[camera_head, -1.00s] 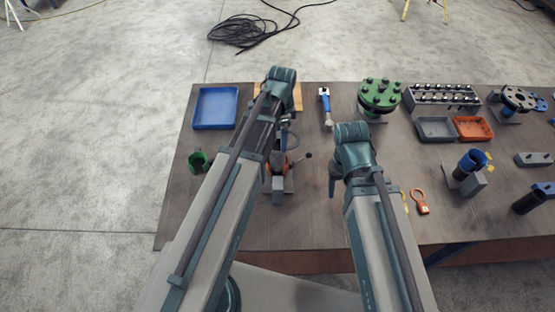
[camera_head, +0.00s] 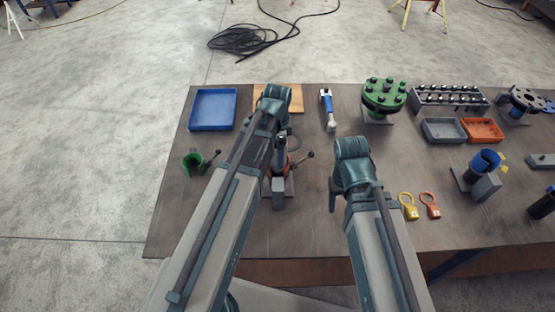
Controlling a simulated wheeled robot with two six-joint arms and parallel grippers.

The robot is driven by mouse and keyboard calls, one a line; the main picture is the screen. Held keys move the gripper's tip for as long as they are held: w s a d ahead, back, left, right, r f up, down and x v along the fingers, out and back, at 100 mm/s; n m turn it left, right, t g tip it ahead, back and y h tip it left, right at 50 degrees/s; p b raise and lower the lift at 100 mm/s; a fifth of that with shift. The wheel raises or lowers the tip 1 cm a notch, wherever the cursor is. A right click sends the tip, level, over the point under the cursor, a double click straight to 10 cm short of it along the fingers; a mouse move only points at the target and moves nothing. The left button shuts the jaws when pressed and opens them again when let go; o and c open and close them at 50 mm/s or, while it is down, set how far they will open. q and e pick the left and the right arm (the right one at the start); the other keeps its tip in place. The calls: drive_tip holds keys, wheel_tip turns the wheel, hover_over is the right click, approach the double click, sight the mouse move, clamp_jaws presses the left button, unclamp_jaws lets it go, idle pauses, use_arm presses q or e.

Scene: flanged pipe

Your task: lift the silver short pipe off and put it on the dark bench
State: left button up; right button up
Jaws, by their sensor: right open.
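The dark bench (camera_head: 320,228) spans the view, with a brown-grey top. I cannot make out a silver short pipe for certain. A green flange with several bolts (camera_head: 384,97) stands on a grey base at the back. An unpainted bolted flange (camera_head: 526,101) stands at the far right. My right gripper (camera_head: 333,196) shows only partly, as a dark piece left of my right arm, above the bench; it is open and I see nothing in it. My left arm reaches over the bench, and its gripper is hidden.
An orange device with a lever (camera_head: 295,165) stands beside my left arm. A blue tray (camera_head: 213,109), a green clamp (camera_head: 193,162), a blue-handled tool (camera_head: 327,107), a bolt rack (camera_head: 450,97) and a blue-ringed black part (camera_head: 485,164) are spread around. The front middle is clear.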

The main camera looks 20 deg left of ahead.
use_arm(q)
drive_tip(key=shift+f, duration=0.55)
drive_tip(key=shift+r, duration=0.1)
drive_tip(key=shift+c, duration=0.2)
clamp_jaws()
